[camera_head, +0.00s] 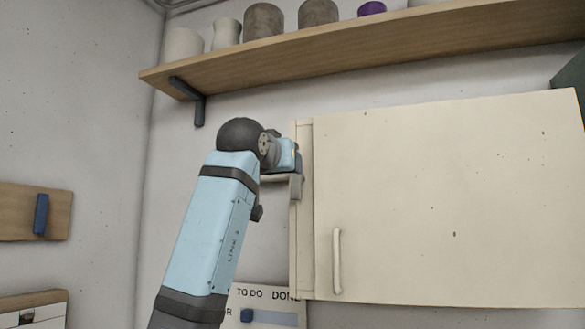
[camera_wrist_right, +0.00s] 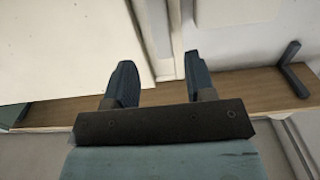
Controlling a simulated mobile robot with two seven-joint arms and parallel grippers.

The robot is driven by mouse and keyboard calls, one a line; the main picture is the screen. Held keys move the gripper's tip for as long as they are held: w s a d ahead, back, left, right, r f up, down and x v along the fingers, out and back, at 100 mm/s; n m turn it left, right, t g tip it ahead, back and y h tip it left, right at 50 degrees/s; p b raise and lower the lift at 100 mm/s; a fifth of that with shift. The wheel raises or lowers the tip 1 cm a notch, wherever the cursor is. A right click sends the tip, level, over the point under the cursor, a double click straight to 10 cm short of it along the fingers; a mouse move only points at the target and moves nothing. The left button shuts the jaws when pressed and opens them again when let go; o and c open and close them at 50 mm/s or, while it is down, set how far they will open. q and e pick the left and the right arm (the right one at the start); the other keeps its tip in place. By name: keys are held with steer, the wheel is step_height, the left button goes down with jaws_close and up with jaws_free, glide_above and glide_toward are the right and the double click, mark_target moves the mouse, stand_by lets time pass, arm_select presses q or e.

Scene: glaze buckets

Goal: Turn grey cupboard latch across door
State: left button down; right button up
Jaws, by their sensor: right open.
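The pale cupboard (camera_head: 440,200) hangs on the wall at right in the head view, its flat door (camera_head: 400,180) looking shut. The door has an upright bar handle (camera_head: 337,262) low at its left. A small greyish piece that looks like the latch (camera_head: 296,186) sits at the cupboard's left edge, partly hidden by my right gripper (camera_head: 290,155). In the right wrist view the right gripper (camera_wrist_right: 158,78) has its two dark fingers spread, with the cupboard's edge strip (camera_wrist_right: 178,40) showing between and beyond them. I cannot tell whether a finger touches the latch. My left gripper is out of view.
A wooden shelf (camera_head: 330,50) with several pots runs above the cupboard, held by a dark bracket (camera_head: 198,100). A board marked TO DO and DONE (camera_head: 265,312) hangs below, partly behind my arm. A wooden panel with a blue piece (camera_head: 41,214) is at far left.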

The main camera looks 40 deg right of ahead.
mark_target(296, 177)
steer(key=p+x, duration=0.1)
steer(key=x, duration=0.6)
steer(key=shift+a, duration=0.1)
steer(key=c, duration=0.9)
